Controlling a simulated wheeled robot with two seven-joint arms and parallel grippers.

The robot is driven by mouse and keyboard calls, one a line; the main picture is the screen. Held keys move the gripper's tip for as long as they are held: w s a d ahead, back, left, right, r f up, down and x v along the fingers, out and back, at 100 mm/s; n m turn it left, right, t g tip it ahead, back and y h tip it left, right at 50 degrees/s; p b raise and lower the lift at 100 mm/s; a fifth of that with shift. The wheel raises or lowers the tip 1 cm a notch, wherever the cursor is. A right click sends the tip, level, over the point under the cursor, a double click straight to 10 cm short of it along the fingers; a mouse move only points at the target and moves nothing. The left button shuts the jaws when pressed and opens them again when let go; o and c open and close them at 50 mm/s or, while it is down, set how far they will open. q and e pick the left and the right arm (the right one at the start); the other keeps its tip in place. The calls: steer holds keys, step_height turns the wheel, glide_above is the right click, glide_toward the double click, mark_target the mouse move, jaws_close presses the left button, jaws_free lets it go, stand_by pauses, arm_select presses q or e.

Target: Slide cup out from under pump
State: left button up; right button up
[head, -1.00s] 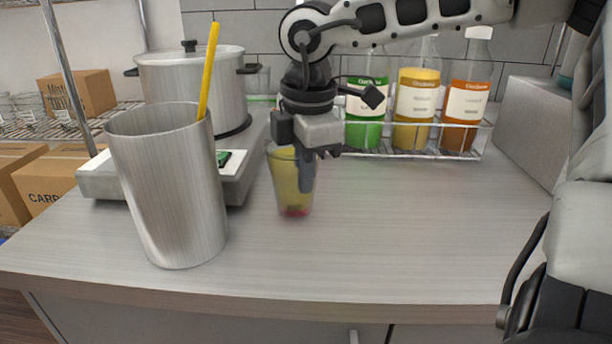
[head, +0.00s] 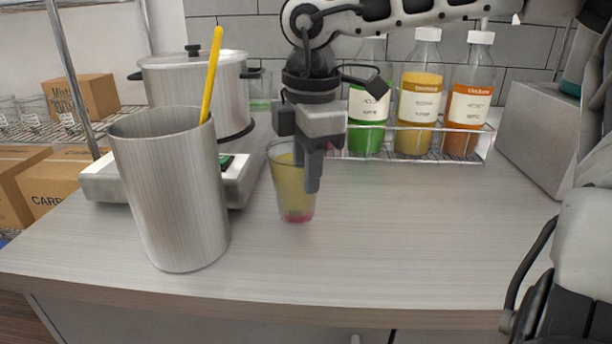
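A clear plastic cup (head: 288,195) with yellow contents and a red layer at the bottom stands upright on the counter, in the middle of the head view. My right gripper (head: 313,172) comes down from above at the cup's right side. One dark finger overlaps the cup's right edge, pointing down. The other finger is hidden, so I cannot tell whether the gripper is closed on the cup. No pump can be made out above the cup; my gripper and arm cover that area. My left gripper is not in view.
A tall metal container (head: 172,195) with a yellow stick (head: 211,75) stands left of the cup. A lidded pot (head: 193,95) is behind it. Bottles of green, yellow and orange liquid (head: 467,105) stand in a wire rack (head: 400,158). The counter (head: 410,230) is clear front right.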

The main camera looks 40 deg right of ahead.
step_height(320, 180, up, 14)
steer(key=s, duration=0.1)
steer(key=shift+s+a+p, duration=0.3)
steer(key=shift+p, duration=0.05)
steer(key=shift+f, duration=0.1)
